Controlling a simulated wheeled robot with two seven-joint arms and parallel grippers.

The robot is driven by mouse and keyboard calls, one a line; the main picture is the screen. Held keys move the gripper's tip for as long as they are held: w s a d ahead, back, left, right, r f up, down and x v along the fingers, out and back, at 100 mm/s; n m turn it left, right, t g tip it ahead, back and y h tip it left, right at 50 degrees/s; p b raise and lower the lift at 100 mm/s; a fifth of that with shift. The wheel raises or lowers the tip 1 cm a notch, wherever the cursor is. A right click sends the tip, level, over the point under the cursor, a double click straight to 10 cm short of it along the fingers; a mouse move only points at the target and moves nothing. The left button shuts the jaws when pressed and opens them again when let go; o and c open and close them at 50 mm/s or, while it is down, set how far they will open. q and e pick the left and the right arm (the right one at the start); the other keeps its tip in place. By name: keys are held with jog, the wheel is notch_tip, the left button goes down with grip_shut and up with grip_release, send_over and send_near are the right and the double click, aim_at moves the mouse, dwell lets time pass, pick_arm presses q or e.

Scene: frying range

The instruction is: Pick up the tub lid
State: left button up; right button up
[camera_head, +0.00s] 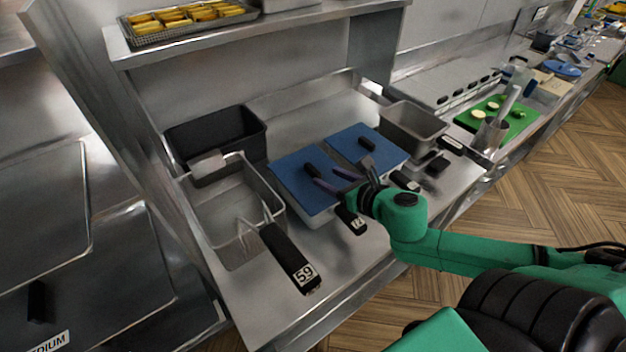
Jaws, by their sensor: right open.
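Two blue tub lids lie side by side on pale tubs on the steel counter. The left tub lid (291,185) has a short dark handle (310,170) near its middle. The right tub lid (388,153) has a similar dark handle (367,145). My right gripper (325,178) reaches in from the right, low over the left lid. Its dark fingers are open and apart, with tips close to the left lid's handle. I cannot tell whether they touch it. The gripper hides the lid's right front part. My left gripper is not in view.
A wire fry basket (215,222) with a black handle marked 59 (290,259) stands left of the lids. A black bin (218,143) is behind it. A grey metal pan (413,127) stands right. A green board (508,121) lies farther right.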

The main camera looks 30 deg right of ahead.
aim_at(314, 170)
jog(key=x, duration=0.3)
jog(key=shift+b, duration=0.35)
jog(key=shift+w+f, duration=0.1)
jog(key=shift+w, duration=0.1)
jog(key=shift+w+d+b, duration=0.1)
jog(key=shift+w+b, duration=0.2)
jog(key=x, duration=0.2)
jog(key=shift+w+f, duration=0.2)
jog(key=shift+w, duration=0.15)
jog(key=shift+w+f, duration=0.15)
jog(key=shift+w, duration=0.05)
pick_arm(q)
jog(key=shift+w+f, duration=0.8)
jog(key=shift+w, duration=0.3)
pick_arm(e)
jog(key=shift+s, duration=0.1)
grip_shut()
